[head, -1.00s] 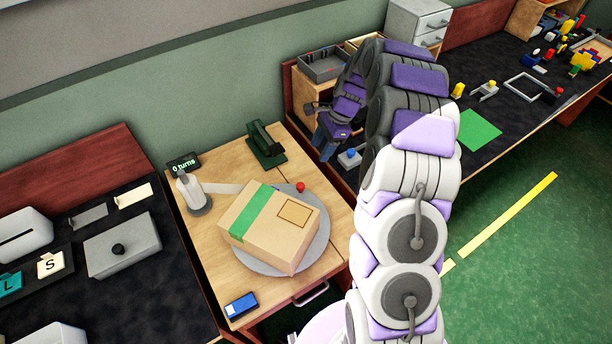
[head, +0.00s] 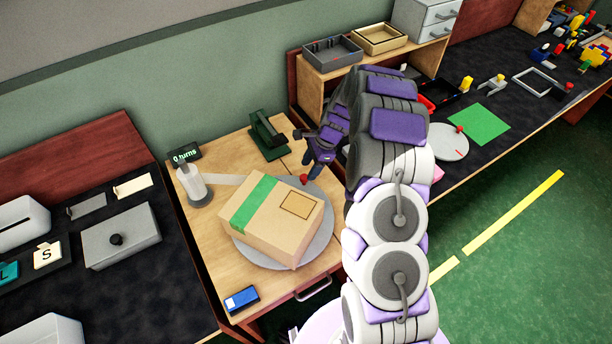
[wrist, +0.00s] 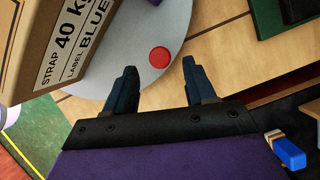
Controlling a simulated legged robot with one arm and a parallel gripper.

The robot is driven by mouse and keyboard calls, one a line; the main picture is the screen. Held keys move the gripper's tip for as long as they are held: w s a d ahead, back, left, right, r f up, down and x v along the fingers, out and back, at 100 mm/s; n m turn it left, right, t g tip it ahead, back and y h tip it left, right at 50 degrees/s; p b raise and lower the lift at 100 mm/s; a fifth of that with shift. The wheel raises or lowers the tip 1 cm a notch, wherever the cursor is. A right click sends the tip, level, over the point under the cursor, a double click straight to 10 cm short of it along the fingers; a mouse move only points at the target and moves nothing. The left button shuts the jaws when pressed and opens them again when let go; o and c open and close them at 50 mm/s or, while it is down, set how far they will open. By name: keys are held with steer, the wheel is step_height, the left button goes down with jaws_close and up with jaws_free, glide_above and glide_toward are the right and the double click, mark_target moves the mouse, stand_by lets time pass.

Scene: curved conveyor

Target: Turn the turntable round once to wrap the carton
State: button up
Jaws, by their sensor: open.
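The carton (head: 270,218) is a brown box with a green stripe and sits on the grey round turntable (head: 318,238) on the wooden bench. A red knob (head: 304,179) stands on the turntable's rim behind the carton. A display (head: 185,156) reads "0 turns". My gripper (head: 312,168) is just right of the knob. In the wrist view my gripper (wrist: 160,72) has its two dark fingers apart and empty, with the red knob (wrist: 160,57) between and a little beyond their tips. The carton's label (wrist: 75,40) reads "STRAP 40 kg" and "LABEL BLUE".
A white roll holder (head: 193,187) with a film strip reaching towards the carton stands at the left. A dark green device (head: 268,138) is behind. A blue box (head: 241,300) lies at the bench front. Dark tables flank the bench.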

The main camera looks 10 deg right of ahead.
mark_target(304, 176)
steer(key=shift+b+x, duration=0.4)
steer(key=shift+x, duration=1.7)
steer(key=shift+r, duration=0.1)
jaws_close()
